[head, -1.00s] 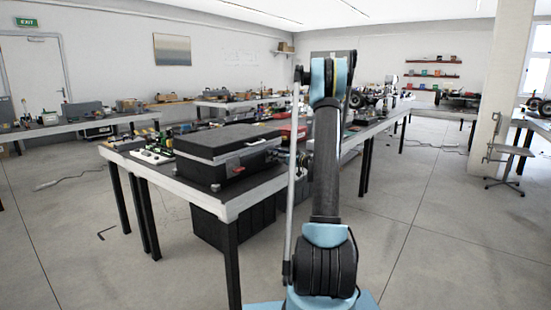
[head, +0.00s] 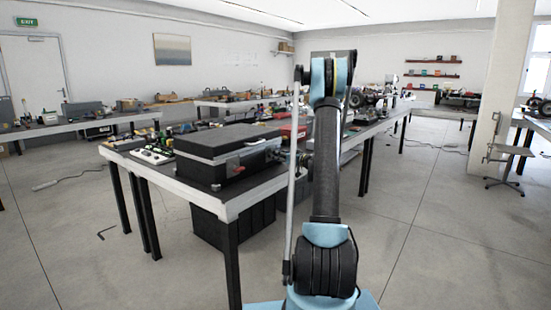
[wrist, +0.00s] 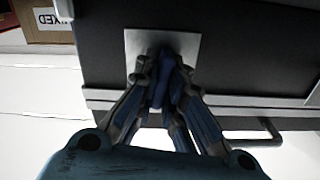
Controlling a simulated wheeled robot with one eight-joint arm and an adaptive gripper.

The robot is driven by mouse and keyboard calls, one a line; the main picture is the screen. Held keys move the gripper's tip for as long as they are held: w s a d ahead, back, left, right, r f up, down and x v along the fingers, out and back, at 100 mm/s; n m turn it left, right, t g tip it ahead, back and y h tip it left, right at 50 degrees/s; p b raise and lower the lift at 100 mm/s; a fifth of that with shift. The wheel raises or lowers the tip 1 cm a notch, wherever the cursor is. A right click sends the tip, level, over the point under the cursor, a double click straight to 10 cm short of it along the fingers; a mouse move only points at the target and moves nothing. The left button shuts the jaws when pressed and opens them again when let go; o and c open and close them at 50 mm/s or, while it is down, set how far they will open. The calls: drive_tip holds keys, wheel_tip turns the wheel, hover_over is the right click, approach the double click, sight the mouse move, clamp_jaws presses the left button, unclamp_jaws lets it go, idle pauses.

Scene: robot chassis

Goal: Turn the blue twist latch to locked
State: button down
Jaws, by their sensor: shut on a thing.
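The blue twist latch (wrist: 162,80) shows in the wrist view as a blue bar on a light square plate (wrist: 188,44) on the side of a dark case. My gripper (wrist: 163,68) has its fingers closed around the bar, one on each side. The fingers hide part of the latch, and I cannot tell its exact angle. In the head view the black case (head: 225,145) stands on the near workbench; my arm and the case hide the latch there. My gripper is mostly hidden behind my arm in the head view.
The case has a dark handle (wrist: 262,134) on its front, right of my fingers. A brown cardboard box (wrist: 45,22) is at the upper left in the wrist view. The workbench (head: 206,203) carries other items around the case.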

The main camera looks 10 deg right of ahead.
drive_tip(key=m, duration=0.4)
drive_tip(key=shift+w+d+m, duration=0.15)
drive_tip(key=shift+d+m, duration=0.1)
drive_tip(key=shift+m, duration=0.05)
drive_tip(key=m, duration=0.3)
drive_tip(key=shift+m, duration=0.3)
drive_tip(key=m, duration=0.4)
drive_tip(key=shift+w+d+f, duration=0.1)
drive_tip(key=shift+f, duration=0.05)
drive_tip(key=shift+f+m, duration=0.1)
drive_tip(key=shift+m, duration=1.7)
drive_tip(key=c, duration=1.7)
unclamp_jaws()
drive_tip(key=shift+f, duration=0.1)
